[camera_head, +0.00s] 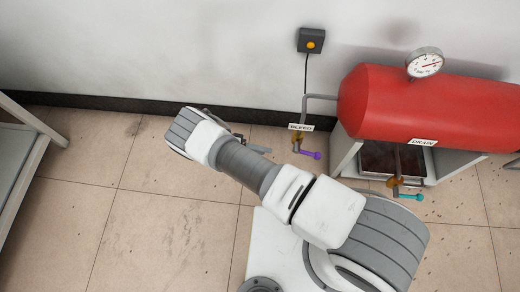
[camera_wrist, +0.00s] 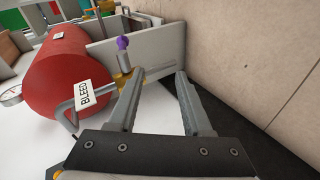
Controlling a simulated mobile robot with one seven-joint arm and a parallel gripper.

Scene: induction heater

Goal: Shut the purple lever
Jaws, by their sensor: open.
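The purple lever (camera_head: 310,155) sticks out to the right from a brass valve (camera_head: 296,143), roughly across the downward grey pipe, below a BLEED label (camera_head: 301,127). In the wrist view the purple lever (camera_wrist: 123,46) points up the picture from the brass valve (camera_wrist: 129,80), just beyond and left of my left fingertip. My gripper (camera_wrist: 158,76) is open with nothing between its fingers. In the head view my gripper (camera_head: 236,139) is left of the lever, its fingers partly hidden by my wrist. Whether a finger touches the valve is unclear.
A red tank (camera_head: 430,107) with a gauge (camera_head: 425,63) stands at right on a grey frame. A teal lever (camera_head: 411,197) is under the DRAIN label (camera_head: 423,142). A black box with an orange button (camera_head: 311,41) is on the wall.

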